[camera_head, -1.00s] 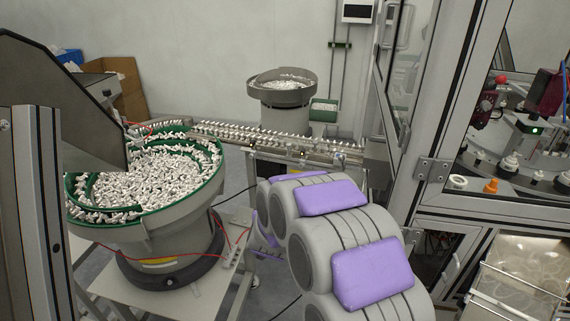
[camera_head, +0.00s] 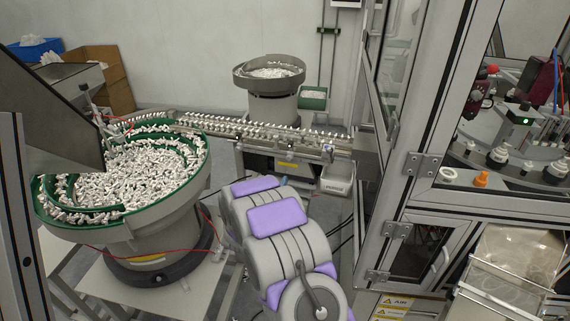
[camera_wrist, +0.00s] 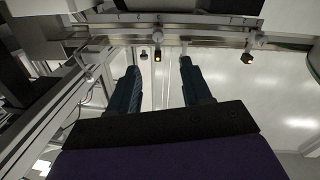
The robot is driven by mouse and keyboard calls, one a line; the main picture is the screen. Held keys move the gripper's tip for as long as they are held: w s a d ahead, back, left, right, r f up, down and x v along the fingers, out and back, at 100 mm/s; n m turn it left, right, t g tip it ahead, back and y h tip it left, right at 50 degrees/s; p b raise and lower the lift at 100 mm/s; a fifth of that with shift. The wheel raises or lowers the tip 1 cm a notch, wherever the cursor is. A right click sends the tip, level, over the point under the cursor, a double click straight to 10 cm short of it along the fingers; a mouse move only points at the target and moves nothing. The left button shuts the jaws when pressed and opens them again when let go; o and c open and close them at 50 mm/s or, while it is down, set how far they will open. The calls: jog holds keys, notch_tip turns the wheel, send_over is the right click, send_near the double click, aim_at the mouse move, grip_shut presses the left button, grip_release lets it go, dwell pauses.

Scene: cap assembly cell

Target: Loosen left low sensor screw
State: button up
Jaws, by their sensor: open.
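In the wrist view my gripper (camera_wrist: 158,75) is open, with two dark fingers pointing up the picture and a gap between them. Nothing is held. Ahead of the fingers runs a metal rail (camera_wrist: 215,42). A small dark sensor with an orange light (camera_wrist: 157,54) hangs below it, between the fingertips in the picture. A second such sensor (camera_wrist: 247,58) hangs further right. Small pale knobs sit by the rail, one (camera_wrist: 158,36) just above the first sensor. I cannot tell which is the sensor screw. In the head view the gripper itself is hidden behind my arm.
The feeding rail (camera_head: 270,137) runs from the large green-lined bowl (camera_head: 190,200) of white parts towards the framed machine cell (camera_head: 425,130). A smaller bowl feeder (camera_head: 270,82) stands behind it. The cell frame is close on my arm's right.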

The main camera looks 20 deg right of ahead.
aim_at(288, 159)
jog(key=b+x, duration=0.1)
jog(key=x, duration=0.9)
jog(key=shift+w+d+f+b, duration=0.1)
jog(key=shift+d+f+b, duration=0.1)
jog(key=shift+d+b, duration=0.15)
jog(key=shift+x, duration=1.05)
jog(key=shift+r, duration=0.15)
grip_shut()
